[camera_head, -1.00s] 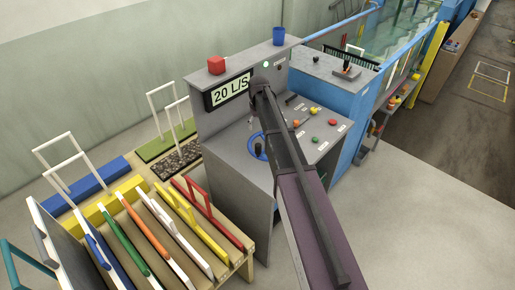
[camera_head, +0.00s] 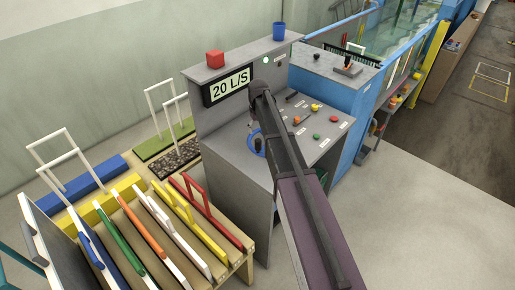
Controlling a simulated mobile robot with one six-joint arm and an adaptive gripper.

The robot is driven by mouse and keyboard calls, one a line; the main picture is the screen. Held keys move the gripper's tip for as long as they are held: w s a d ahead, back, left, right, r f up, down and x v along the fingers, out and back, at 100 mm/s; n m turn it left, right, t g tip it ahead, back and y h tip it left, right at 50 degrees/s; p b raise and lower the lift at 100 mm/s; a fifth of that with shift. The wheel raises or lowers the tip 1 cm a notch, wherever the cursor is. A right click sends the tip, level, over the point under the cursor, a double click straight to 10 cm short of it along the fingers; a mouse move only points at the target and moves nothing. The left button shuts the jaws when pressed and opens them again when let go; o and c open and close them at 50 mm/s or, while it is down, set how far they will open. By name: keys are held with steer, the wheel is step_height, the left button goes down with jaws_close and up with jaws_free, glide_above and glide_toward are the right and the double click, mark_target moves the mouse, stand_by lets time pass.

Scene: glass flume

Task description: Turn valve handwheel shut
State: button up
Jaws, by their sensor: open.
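The valve handwheel is a blue ring (camera_head: 250,146) on the sloping front of the grey control console (camera_head: 236,184). A small dark piece stands inside the ring, and I cannot tell whether it is a knob of the wheel. My arm runs up from the bottom edge and covers the ring's right side. The arm's visible far end is a dark rounded joint above the wheel. My gripper is not visible, hidden behind the arm or too small to make out. The console display (camera_head: 230,86) reads 20 L/S.
Several coloured knobs (camera_head: 297,120) sit on the console right of the wheel. A wooden rack (camera_head: 242,262) of coloured handled panels stands front left. Floor is clear at lower right.

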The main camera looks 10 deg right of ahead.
mark_target(258, 140)
steer(key=shift+f+b, duration=4.15)
steer(key=shift+f, duration=0.3)
jaws_close()
steer(key=shift+a, duration=0.1)
